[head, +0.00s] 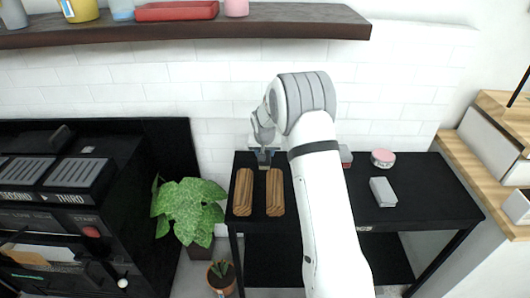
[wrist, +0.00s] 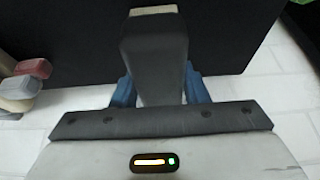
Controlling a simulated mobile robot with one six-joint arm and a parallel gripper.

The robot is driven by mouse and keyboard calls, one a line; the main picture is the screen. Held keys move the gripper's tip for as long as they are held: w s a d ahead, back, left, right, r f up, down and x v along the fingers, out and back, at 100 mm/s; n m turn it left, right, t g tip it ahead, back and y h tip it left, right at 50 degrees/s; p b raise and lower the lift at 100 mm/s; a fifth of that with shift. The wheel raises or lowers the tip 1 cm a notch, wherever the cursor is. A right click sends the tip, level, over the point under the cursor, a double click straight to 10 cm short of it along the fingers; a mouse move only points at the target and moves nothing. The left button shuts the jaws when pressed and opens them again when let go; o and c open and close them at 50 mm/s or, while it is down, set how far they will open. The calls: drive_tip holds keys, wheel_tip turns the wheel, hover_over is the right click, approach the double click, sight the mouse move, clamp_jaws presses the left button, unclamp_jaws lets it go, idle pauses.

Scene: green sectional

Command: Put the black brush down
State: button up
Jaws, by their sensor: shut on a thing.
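The black brush (wrist: 155,55) is a dark block with a paler strip at its far end. In the wrist view it sits between the blue fingers of my gripper (wrist: 160,88), which is shut on it. In the head view my gripper (head: 264,158) is at the back left of the black table (head: 310,235), just behind two wooden blocks. The brush is hard to make out there against the dark top. I cannot tell whether it touches the table.
Two striped wooden blocks (head: 243,192) (head: 275,192) lie side by side at the table's left. A pink-lidded tin (head: 383,158) and a grey block (head: 383,192) lie to the right. A leafy plant (head: 188,212) stands left of the table. A white tiled wall (head: 215,75) is behind.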

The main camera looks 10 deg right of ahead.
drive_tip(key=shift+f, duration=0.15)
drive_tip(key=o, duration=1.1)
drive_tip(key=v, duration=1.2)
drive_tip(key=shift+r, duration=0.25)
drive_tip(key=s+d+r+n+g, duration=0.1)
drive_tip(key=s+r, duration=0.3)
drive_tip(key=s, duration=0.6)
drive_tip(key=s+r, duration=0.5)
drive_tip(key=s, duration=0.5)
drive_tip(key=s+f+n+g, duration=0.1)
drive_tip(key=s, duration=1.7)
drive_tip(key=shift+s+f+g+y, duration=0.2)
drive_tip(key=shift+s+g+y, duration=0.1)
drive_tip(key=shift+y, duration=0.1)
